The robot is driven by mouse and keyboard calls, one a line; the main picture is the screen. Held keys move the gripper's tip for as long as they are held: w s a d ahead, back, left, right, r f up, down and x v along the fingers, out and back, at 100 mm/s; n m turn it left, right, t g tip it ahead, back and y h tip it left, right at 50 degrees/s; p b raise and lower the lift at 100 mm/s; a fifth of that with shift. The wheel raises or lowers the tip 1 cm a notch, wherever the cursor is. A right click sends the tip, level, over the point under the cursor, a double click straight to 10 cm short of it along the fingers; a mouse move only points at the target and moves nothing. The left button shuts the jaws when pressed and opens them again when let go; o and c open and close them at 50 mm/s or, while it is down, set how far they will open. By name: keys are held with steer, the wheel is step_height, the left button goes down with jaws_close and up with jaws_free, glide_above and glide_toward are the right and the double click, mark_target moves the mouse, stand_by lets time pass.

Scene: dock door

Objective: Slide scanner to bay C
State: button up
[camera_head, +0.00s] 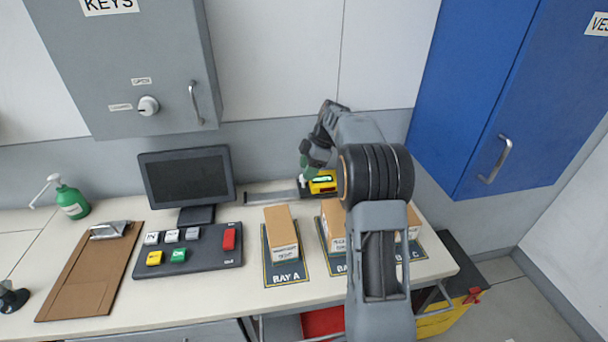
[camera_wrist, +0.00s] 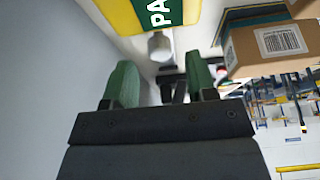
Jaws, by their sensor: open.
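In the wrist view, a yellow body (camera_wrist: 115,14) with a green "PA" label shows at the top, beside a grey knob (camera_wrist: 160,46). My gripper (camera_head: 305,170) is open and empty just left of the scanner. Its green fingers (camera_wrist: 158,70) lie to either side of the knob in the picture; contact cannot be told. The bay C mat (camera_head: 418,252) is at the right, partly hidden by my arm.
Cartons stand on the bays, including one on bay A (camera_head: 281,236). A monitor (camera_head: 187,178) and button panel (camera_head: 188,250) are left of them. A grey key cabinet (camera_head: 130,65) and blue cabinet (camera_head: 490,95) hang above. My arm hides part of the rail.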

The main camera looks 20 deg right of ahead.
steer(key=shift+x, duration=1.45)
jaws_close()
